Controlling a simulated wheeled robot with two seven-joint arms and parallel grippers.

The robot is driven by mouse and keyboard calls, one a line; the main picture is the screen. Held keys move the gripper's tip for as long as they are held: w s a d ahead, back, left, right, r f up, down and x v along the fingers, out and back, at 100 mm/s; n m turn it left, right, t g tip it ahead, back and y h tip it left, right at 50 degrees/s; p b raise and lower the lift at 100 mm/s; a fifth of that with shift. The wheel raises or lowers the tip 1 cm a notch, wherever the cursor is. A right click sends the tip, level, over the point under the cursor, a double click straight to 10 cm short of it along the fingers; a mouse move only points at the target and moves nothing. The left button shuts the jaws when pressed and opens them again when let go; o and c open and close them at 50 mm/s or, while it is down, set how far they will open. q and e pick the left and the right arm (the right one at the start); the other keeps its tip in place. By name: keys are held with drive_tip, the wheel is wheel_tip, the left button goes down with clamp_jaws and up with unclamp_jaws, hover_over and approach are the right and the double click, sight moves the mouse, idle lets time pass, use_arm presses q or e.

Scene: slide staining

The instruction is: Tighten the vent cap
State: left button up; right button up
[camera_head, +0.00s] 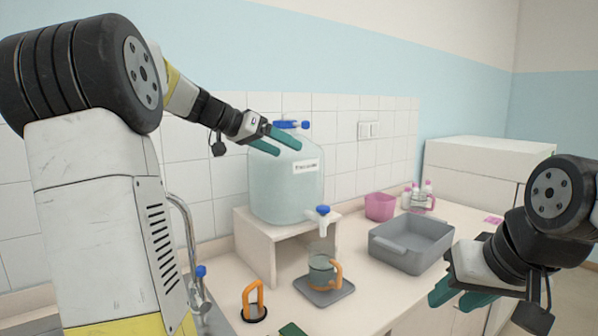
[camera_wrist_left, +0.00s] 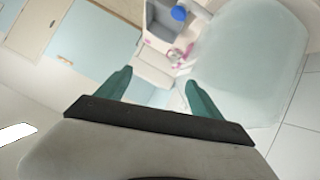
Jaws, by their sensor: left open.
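The blue vent cap (camera_head: 290,124) sits on top of the large translucent carboy (camera_head: 284,190) in the head view. My left gripper (camera_head: 289,147) is open, its teal fingers in front of the carboy's upper part, just below the cap in the picture. Nothing shows between the fingers. In the left wrist view the open fingers (camera_wrist_left: 158,78) are empty, with the carboy (camera_wrist_left: 258,60) to their right. The vent cap cannot be made out there. My right gripper (camera_head: 448,300) is at the lower right, with its teal fingers apart and empty.
The carboy stands on a stand (camera_head: 257,241) with a blue-topped tap (camera_head: 323,211). Below are a jug with an orange handle (camera_head: 336,274) on a grey plate and another orange handle (camera_head: 253,299). A grey basin (camera_head: 411,261) and pink container (camera_head: 379,207) are to the right.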

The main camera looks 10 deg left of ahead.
use_arm(q)
drive_tip(key=s+d+f+n+g+y, duration=0.1)
drive_tip(key=s+d+f+y, duration=0.1)
drive_tip(key=s+d+f, duration=0.2)
drive_tip(key=s, duration=0.3)
drive_tip(key=shift+s+d+n, duration=0.2)
drive_tip(key=shift+d+n, duration=0.1)
